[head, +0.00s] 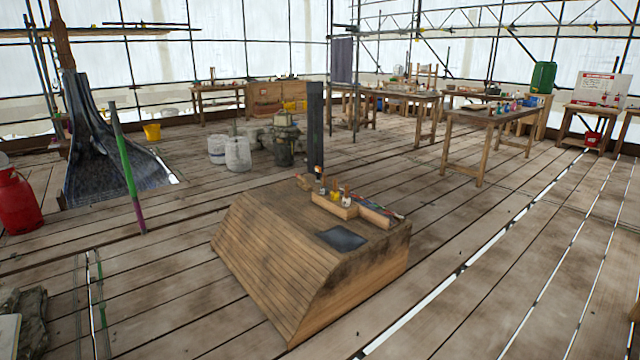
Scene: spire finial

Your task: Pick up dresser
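I cannot tell for sure which thing is the dresser. A low wooden stand (285,235) with a sloping plank side is in the middle of the head view. On its top, near the back edge, lies a small light-brown wooden piece (304,182); its shape is too small to make out. Beside it stand several small bottles or handled things (346,197). In front of them is an open, narrow wooden tray (335,207) or pair of blocks. A flat dark grey sheet (342,239) lies on the stand's top. My gripper is not seen in this view.
A dark upright post (315,125) stands behind the stand. A green and purple pole (127,170) leans at the left, near a dark flared spire base (95,150) and a red container (17,200). Workbenches (490,118) stand at the back. Plank floor around the stand is mostly clear, with narrow gaps.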

